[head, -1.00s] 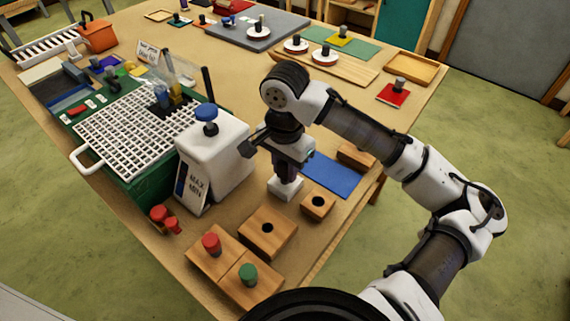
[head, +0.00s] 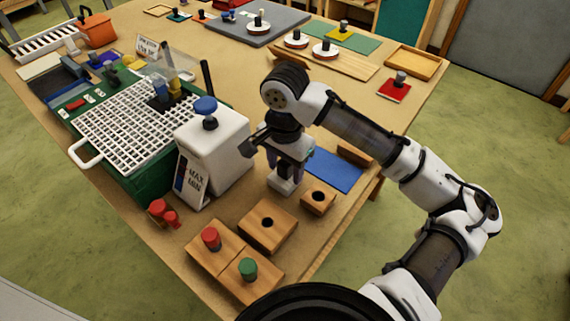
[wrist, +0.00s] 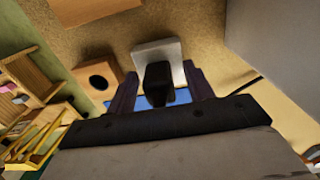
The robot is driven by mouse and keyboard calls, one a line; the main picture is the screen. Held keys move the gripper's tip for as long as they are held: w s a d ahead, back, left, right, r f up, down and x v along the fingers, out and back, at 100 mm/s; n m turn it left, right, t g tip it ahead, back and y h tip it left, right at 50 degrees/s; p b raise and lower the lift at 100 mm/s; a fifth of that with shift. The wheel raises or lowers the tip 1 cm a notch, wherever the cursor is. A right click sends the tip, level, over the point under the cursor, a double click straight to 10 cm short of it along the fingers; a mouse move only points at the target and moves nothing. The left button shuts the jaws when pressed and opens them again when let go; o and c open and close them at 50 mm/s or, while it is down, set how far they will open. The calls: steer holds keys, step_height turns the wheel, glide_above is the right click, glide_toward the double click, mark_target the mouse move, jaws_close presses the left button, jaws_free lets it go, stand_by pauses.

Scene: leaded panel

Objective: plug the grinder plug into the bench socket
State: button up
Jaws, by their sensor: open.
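A white block (head: 282,181), which looks like the bench socket, sits on the table below my gripper (head: 284,172). It also shows in the wrist view (wrist: 150,50). The black grinder plug (wrist: 158,82) stands at the block, between my two spread fingers in the wrist view. My gripper (wrist: 158,90) is open, with a finger apart from the plug on each side. The join between plug and block is partly hidden, so I cannot tell how deep the plug sits. In the head view the fingers mostly hide the plug.
A white box with a blue knob (head: 222,150) stands close left of my gripper. Wooden blocks with holes (head: 267,228) (head: 318,201) lie in front. A blue mat (head: 335,170) lies to the right. A green grinder with a white grid (head: 125,130) is at left.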

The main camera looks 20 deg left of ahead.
steer(key=shift+r, duration=0.1)
step_height(320, 180, up, 14)
steer(key=b, duration=0.1)
stand_by(0.4)
steer(key=shift+f, duration=0.2)
